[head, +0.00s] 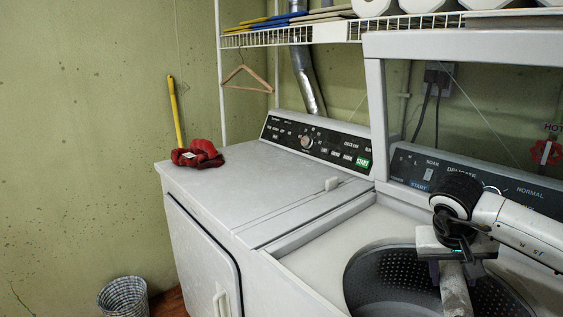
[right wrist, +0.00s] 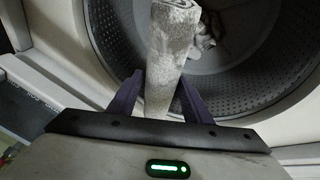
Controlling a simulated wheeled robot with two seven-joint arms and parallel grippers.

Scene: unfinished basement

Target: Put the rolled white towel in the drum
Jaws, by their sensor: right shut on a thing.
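The rolled white towel (head: 455,293) looks greyish and hangs from my right gripper (head: 452,268) over the washer drum. It also shows in the right wrist view (right wrist: 173,45), upright between the two dark fingers (right wrist: 160,100), which are shut on it. The drum (head: 385,275) is a dark perforated metal tub inside the open washer; in the right wrist view its perforated wall (right wrist: 112,50) lies behind the towel. The towel's lower end is cut off in the head view. My left gripper is not in view.
A crumpled pale cloth (right wrist: 205,38) lies inside the drum. The washer's raised lid (head: 465,47) stands behind my right arm. A dryer (head: 230,180) on the left carries a red bundle (head: 197,154). A wire shelf (head: 290,36) runs above; a wicker basket (head: 124,297) is on the floor.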

